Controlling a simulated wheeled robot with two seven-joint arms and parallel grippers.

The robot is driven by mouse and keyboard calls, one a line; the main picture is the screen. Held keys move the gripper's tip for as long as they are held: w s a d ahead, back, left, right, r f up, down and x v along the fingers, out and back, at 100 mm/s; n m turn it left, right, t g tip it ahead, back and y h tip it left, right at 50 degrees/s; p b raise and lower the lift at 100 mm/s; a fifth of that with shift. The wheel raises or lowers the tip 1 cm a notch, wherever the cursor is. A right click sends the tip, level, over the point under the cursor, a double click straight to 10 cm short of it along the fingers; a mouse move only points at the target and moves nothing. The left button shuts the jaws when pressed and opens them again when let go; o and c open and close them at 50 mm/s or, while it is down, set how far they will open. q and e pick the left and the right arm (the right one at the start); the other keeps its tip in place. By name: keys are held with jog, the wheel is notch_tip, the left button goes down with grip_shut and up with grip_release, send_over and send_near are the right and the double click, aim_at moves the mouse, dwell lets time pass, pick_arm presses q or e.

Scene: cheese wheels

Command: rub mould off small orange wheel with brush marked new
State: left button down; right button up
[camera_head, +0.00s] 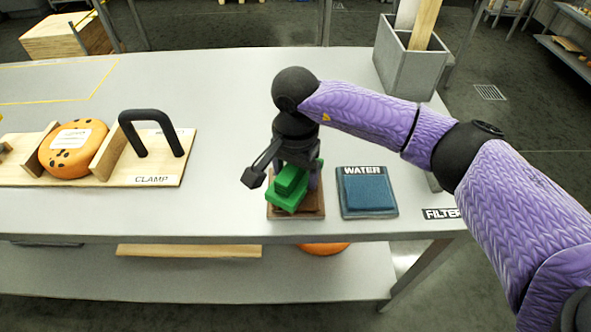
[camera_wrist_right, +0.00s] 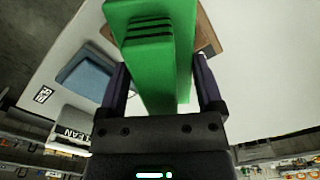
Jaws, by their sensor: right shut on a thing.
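An orange wheel (camera_head: 62,157) with dark spots and a white label on top sits between two wooden blocks on the clamp board (camera_head: 130,180) at the left. My right gripper (camera_head: 299,170) points down at the table's front, well to the right of the wheel. It is shut on a green brush (camera_head: 287,196), which also fills the middle of the right wrist view (camera_wrist_right: 160,50) and has black stripes. The brush is at a brown tray (camera_head: 312,213); I cannot tell whether it touches it. No "new" mark is readable. My left gripper is not in view.
A blue pad marked WATER (camera_head: 368,195) lies just right of the tray, with a FILTER label (camera_head: 441,214) further right. A black handle (camera_head: 150,135) rises from the clamp board. A grey bin (camera_head: 408,70) stands at the back right. The table between clamp and tray is clear.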

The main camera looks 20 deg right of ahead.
notch_tip(320, 180, up, 6)
jog(key=p, duration=0.3)
dwell(0.4)
